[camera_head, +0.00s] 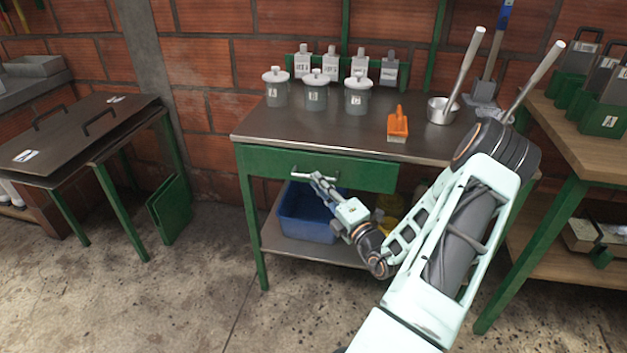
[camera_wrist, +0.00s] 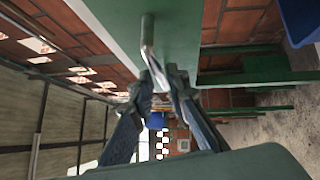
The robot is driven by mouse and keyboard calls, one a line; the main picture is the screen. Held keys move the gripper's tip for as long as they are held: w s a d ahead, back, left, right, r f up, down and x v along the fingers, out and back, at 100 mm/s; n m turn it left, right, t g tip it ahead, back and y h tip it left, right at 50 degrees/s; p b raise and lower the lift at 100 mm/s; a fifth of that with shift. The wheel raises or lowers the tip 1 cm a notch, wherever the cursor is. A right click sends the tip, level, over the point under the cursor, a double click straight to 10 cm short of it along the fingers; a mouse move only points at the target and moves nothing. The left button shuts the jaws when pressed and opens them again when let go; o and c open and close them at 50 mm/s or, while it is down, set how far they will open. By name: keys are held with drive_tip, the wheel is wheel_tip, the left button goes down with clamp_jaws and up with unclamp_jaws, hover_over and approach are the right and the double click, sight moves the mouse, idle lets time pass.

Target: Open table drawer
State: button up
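The table drawer (camera_head: 350,173) has a green front under the metal tabletop (camera_head: 330,138) and looks closed. Its pale metal bar handle (camera_head: 298,172) is on the left part of the front. My gripper (camera_head: 317,178) is at this handle, reaching in from the lower right. In the wrist view the handle (camera_wrist: 148,35) runs down to the fingertips of my gripper (camera_wrist: 164,74).
A blue bin (camera_head: 300,212) stands on the shelf below the drawer. A wooden table (camera_head: 575,150) stands at right. Floor in front is clear.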

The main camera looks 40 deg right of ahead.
drive_tip(key=shift+w+d+r, duration=0.1)
drive_tip(key=shift+w+r, duration=0.05)
drive_tip(key=shift+w, duration=0.6)
drive_tip(key=shift+w+r, duration=0.1)
drive_tip(key=shift+w, duration=0.65)
drive_tip(key=shift+c, duration=0.3)
clamp_jaws()
